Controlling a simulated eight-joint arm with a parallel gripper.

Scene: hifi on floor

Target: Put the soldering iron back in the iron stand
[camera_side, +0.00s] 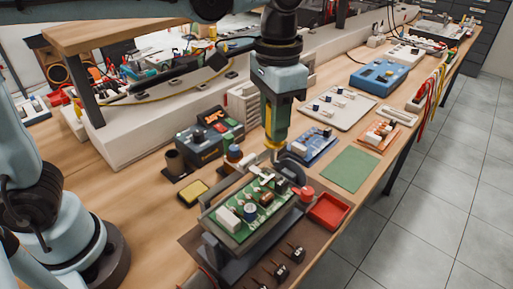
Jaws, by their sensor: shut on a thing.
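My gripper (275,141) points down above the back edge of a green circuit board (250,208), right of the soldering station (209,138). It is shut on a slim upright thing that seems to be the soldering iron (275,148). Only a small yellowish part shows below the fingers, and the rest is hidden. I cannot tell whether its lower end touches anything. The iron stand appears to be the dark holder (174,162) left of the station, well to the left of my gripper. Its opening shows no iron in it.
A yellow sponge (192,194) lies in front of the stand. A small bottle (234,153) stands between station and gripper. The board sits raised on a holder, with a red tray (329,210) at its right. A green mat (350,169) lies farther right. Bare wood is free at the left front.

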